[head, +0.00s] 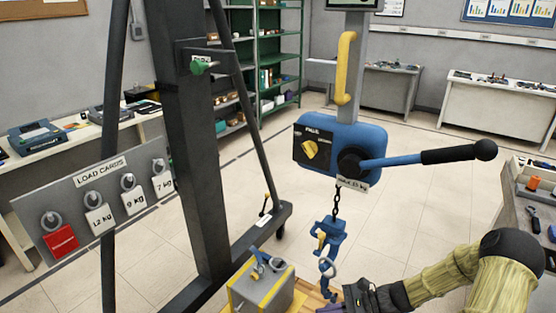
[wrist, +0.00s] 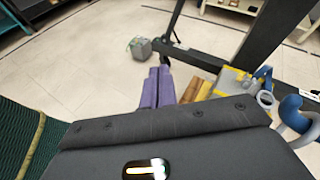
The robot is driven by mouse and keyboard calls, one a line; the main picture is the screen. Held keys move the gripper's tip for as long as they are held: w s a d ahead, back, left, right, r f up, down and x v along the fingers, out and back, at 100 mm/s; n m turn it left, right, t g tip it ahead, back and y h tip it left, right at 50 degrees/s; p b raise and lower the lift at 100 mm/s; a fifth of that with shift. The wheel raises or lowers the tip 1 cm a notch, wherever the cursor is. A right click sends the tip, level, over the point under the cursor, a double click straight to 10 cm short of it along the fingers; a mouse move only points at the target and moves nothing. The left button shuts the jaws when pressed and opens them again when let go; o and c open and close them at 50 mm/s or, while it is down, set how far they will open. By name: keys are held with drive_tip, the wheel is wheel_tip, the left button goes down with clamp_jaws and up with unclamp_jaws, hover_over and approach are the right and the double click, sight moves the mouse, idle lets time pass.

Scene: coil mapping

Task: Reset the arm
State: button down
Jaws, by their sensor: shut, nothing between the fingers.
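My arm reaches in from the lower right in the head view, with a yellowish sleeve. Its dark wrist (head: 366,299) is at the bottom edge, and the fingers are mostly cut off there. In the wrist view my gripper (wrist: 161,76) shows as two purple fingers lying together, shut and empty. They point out over the floor, left of some wooden blocks (wrist: 195,90). In the head view the wrist is below and right of the blue hook (head: 327,268) on the hoist chain. I cannot tell the exact gap.
A blue hoist (head: 340,147) with a black-gripped lever hangs above the arm. A dark frame post (head: 195,150) stands left of it. A grey weight block (head: 262,287) with a yellow edge is beside the hook. A load-card board (head: 100,200) is at left. Open floor (head: 420,220) lies behind.

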drive_tip(key=s+r+n+h+p, duration=0.1)
drive_tip(key=s+r+n+h, duration=0.2)
drive_tip(key=r, duration=0.4)
drive_tip(key=s+d+r+n+t+h+p, duration=0.1)
drive_tip(key=s+r+n+h+p, duration=0.1)
drive_tip(key=s+r+n+h, duration=0.2)
drive_tip(key=s+d+r+n+t+h+p, duration=0.1)
drive_tip(key=s+r+n+h+p, duration=0.1)
drive_tip(key=r+n+h, duration=0.5)
wheel_tip(320, 180, up, 3)
drive_tip(key=shift+s+f+n, duration=0.2)
drive_tip(key=shift+s+n, duration=0.5)
drive_tip(key=shift+n, duration=0.4)
